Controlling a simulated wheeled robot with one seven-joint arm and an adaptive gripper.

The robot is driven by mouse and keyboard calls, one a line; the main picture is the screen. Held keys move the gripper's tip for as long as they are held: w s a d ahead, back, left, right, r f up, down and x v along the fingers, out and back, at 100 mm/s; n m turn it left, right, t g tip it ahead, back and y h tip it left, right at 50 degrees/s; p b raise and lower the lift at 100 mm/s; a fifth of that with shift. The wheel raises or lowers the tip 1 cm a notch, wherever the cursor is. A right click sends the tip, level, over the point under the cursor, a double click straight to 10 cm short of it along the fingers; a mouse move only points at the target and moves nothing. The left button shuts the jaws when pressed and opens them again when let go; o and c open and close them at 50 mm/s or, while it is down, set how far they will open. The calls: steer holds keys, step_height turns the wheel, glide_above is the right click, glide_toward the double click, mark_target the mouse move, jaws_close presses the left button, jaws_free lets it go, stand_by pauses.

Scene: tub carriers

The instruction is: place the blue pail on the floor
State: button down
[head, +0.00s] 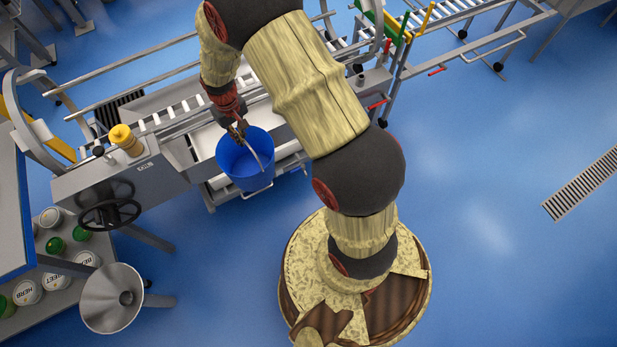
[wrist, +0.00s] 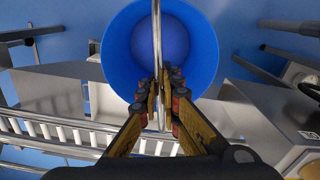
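The blue pail (head: 236,168) is at the near side of the conveyor machine in the head view, open side up. It looks empty. Its thin grey handle stands up across the opening. In the wrist view the pail (wrist: 116,50) is straight below the fingers. My gripper (head: 239,129) is above the pail's rim. In the wrist view my gripper (wrist: 163,98) has its two fingers close together, with the handle (wrist: 157,40) between them, and looks shut on it. I cannot tell whether the pail's bottom rests on anything.
The conveyor machine (head: 150,172) with rails and a handwheel (head: 109,214) runs behind the pail. A metal funnel (head: 112,298) and a shelf with several jars stand at the left. The blue floor (head: 480,230) is clear at right, with a drain grate (head: 583,184).

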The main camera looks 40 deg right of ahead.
steer(key=s+d+f+m+b, duration=0.1)
steer(key=d+f+b, duration=0.1)
steer(key=d+f, duration=0.45)
steer(key=s+d+f+b, duration=0.2)
steer(key=d+f, duration=0.2)
steer(key=f, duration=0.5)
steer(key=s+d+f+b, duration=0.3)
steer(key=s+f, duration=0.4)
steer(key=f, duration=0.3)
steer(key=s+d+f+m+b, duration=0.15)
steer(key=s+d+f, duration=0.25)
steer(key=s+f, duration=0.45)
steer(key=s+d+f+b, duration=0.3)
steer(key=s+f, duration=0.2)
steer(key=f, duration=0.7)
steer(key=w+d+f+b, duration=0.3)
steer(key=w+f+b, duration=0.3)
steer(key=w+f, duration=0.7)
steer(key=shift+w, duration=0.25)
steer(key=shift+f, duration=0.1)
steer(key=c, duration=2)
jaws_free()
